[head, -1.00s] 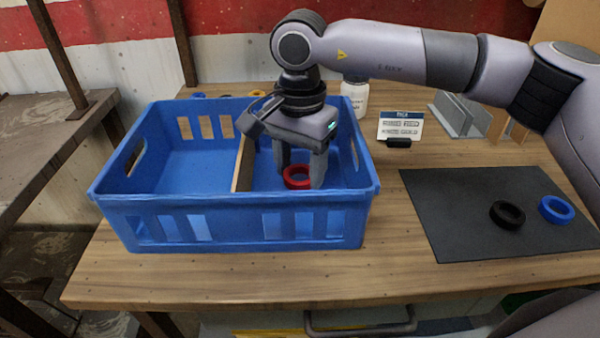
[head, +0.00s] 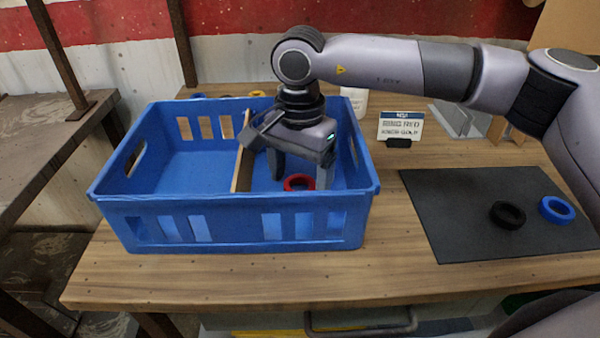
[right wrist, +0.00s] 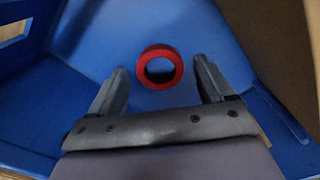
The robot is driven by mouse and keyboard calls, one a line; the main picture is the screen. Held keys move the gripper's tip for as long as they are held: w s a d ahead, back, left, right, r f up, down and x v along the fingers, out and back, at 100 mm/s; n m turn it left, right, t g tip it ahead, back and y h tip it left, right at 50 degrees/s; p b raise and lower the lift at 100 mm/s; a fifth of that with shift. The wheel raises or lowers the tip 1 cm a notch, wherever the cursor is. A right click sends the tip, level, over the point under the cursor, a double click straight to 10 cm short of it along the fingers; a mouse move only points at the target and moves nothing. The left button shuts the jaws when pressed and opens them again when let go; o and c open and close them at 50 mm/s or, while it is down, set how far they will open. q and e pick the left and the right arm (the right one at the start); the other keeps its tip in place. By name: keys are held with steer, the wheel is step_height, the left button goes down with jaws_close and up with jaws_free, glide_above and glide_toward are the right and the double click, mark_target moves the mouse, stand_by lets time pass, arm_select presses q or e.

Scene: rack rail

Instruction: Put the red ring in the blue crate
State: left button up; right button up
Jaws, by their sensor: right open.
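The blue crate (head: 230,222) stands on the wooden table, split by a wooden divider (head: 242,160) into a left and a right compartment. The red ring (head: 299,183) is low in the right compartment. My right gripper (head: 301,177) reaches down into that compartment, open, with a finger on either side of the ring. In the right wrist view the red ring (right wrist: 160,66) shows just beyond and between the two spread fingertips (right wrist: 160,80), with gaps on both sides. It appears to lie on the crate floor. My left gripper is out of view.
A dark mat (head: 445,215) to the right holds a black ring (head: 508,214) and a blue ring (head: 556,209). A small sign (head: 401,128) and a white bottle (head: 357,101) stand behind. The crate's left compartment looks empty. The table front is clear.

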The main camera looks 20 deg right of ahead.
mark_target(300, 184)
step_height(300, 184, up, 12)
steer(key=shift+p, duration=0.35)
stand_by(0.4)
